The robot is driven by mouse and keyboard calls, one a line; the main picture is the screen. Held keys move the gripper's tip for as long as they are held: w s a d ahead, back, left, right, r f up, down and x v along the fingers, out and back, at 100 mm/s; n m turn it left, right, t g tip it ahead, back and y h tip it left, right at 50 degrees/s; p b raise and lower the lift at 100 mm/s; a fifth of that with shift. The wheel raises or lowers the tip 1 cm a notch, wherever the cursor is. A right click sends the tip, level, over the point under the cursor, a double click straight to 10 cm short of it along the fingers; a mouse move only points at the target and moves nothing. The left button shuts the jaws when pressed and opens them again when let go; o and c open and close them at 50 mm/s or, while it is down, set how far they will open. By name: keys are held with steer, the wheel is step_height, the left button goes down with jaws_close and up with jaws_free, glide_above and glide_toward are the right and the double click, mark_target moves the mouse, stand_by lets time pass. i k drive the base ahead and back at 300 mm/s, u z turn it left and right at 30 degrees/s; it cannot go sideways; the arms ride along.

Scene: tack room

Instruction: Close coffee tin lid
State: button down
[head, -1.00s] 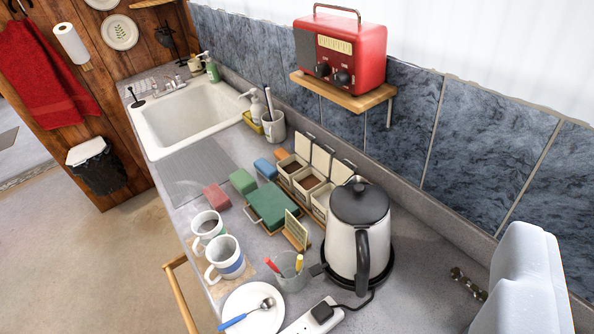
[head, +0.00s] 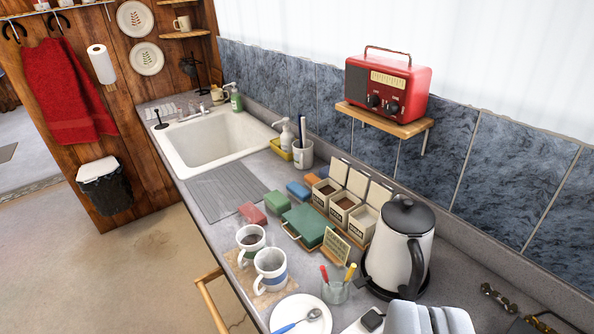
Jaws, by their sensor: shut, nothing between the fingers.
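Three small square tins stand in a row on the counter, each with its pale lid tipped up at the back. The left tin (head: 322,196) and the middle tin (head: 341,210) hold brown contents. The right tin (head: 361,226) looks pale inside. Their dark front labels are too small to read, so I cannot tell for sure which is the coffee tin. The raised lids (head: 358,183) lean near the tiled wall.
A white-and-black kettle (head: 398,250) stands right of the tins. A green box (head: 308,224), a small sign (head: 336,246), a pen cup (head: 335,290), two mugs (head: 270,270) and a plate (head: 300,315) lie nearer. A red radio (head: 388,85) sits on a shelf above.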

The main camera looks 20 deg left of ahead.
mark_target(339, 170)
steer(key=u, duration=0.65)
steer(key=k, duration=0.85)
steer(key=u, duration=0.75)
steer(key=i, duration=0.6)
steer(key=z, duration=0.45)
steer(key=i, duration=1.1)
steer(key=z, duration=1.1)
steer(key=i, duration=0.65)
steer(key=z, duration=0.55)
